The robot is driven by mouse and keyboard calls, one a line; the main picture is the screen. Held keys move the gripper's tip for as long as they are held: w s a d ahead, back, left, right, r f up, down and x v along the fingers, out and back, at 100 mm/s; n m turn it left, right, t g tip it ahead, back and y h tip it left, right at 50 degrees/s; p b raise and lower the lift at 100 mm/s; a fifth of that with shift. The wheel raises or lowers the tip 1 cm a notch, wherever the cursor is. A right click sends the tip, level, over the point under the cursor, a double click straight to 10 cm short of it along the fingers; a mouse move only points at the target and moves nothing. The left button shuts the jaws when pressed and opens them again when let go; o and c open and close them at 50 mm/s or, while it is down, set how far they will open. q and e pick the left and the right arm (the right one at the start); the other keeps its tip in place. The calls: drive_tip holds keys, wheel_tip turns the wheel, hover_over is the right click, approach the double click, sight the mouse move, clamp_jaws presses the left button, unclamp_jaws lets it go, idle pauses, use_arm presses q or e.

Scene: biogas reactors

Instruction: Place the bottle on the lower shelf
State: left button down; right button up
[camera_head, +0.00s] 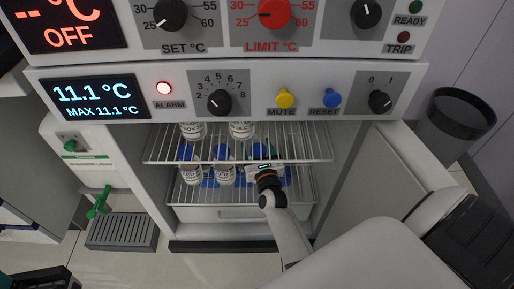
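An open cabinet has an upper wire shelf (165,152) and a lower wire shelf (186,196). Blue-capped bottles with white labels stand on the lower shelf, including a left bottle (190,173) and a middle bottle (224,173). Another blue-capped bottle (258,151) shows just behind my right gripper (270,164). The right arm reaches in from the lower right, and the gripper is between the two shelf levels. Its fingers are too small and covered to tell whether they hold that bottle. My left gripper is not clearly in view.
Two bottles (242,130) stand on the upper shelf, their tops hidden by the control panel (330,92). The open cabinet door (375,170) is at the right. A black bin (456,117) stands further right. A green-tapped container (85,155) and a drain grate (122,232) are left.

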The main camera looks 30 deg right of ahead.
drive_tip(key=shift+s+r, duration=0.15)
drive_tip(key=shift+r, duration=0.05)
drive_tip(key=p+v, duration=0.3)
drive_tip(key=v, duration=0.8)
drive_tip(key=shift+s, duration=0.35)
drive_tip(key=shift+a, duration=0.1)
